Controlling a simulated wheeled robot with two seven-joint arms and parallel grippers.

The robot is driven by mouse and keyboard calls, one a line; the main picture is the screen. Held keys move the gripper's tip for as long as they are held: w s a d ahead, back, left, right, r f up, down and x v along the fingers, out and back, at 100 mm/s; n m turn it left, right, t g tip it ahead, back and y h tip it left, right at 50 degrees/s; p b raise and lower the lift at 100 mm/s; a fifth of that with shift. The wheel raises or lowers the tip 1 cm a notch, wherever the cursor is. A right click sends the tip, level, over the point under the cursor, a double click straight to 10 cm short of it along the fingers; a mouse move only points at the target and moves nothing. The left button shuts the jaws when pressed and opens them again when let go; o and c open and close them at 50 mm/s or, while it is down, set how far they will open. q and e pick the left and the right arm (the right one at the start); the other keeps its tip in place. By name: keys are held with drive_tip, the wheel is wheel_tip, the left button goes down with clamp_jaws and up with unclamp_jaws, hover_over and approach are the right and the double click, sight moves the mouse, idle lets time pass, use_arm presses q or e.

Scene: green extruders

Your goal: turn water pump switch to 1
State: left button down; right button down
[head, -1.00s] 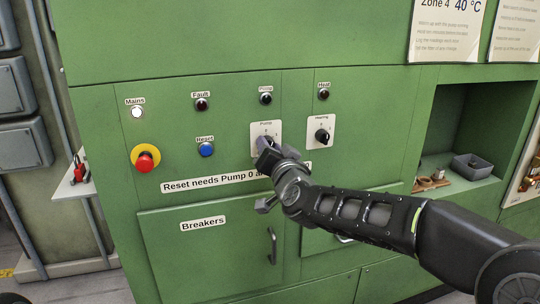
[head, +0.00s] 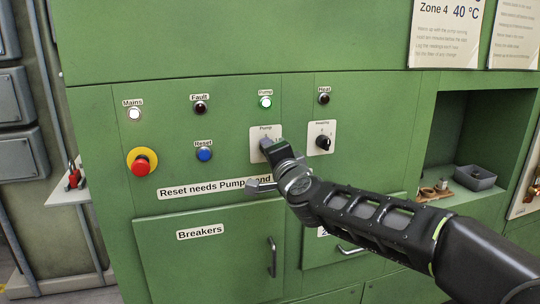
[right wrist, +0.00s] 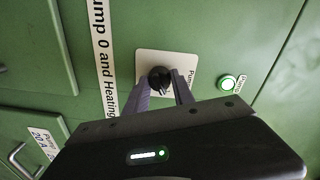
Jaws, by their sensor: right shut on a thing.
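The Pump switch has a white plate (head: 262,131) on the green panel. Its black knob (right wrist: 160,78) shows between two fingers in the right wrist view. My right gripper (head: 266,145) is shut on this knob, and it mostly hides the knob and the plate's markings in the head view. The fingers (right wrist: 163,92) lie on either side of the knob. The Pump lamp (head: 265,102) above the switch glows green; it is also lit in the right wrist view (right wrist: 227,82). My left gripper is not in view.
The Heating switch (head: 322,142) is close on the right. The blue Reset button (head: 204,154) and red emergency stop (head: 141,164) are to the left. The Mains lamp (head: 134,114) is lit white; Fault (head: 200,107) and Heat (head: 324,98) lamps are dark. Breakers door (head: 225,260) is below.

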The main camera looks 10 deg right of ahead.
idle(0.3)
drive_tip(key=c, duration=1.1)
unclamp_jaws()
drive_tip(key=shift+o, duration=0.2)
drive_tip(key=s, duration=0.7)
drive_tip(key=shift+s+d+r, duration=0.15)
drive_tip(key=shift+s, duration=0.25)
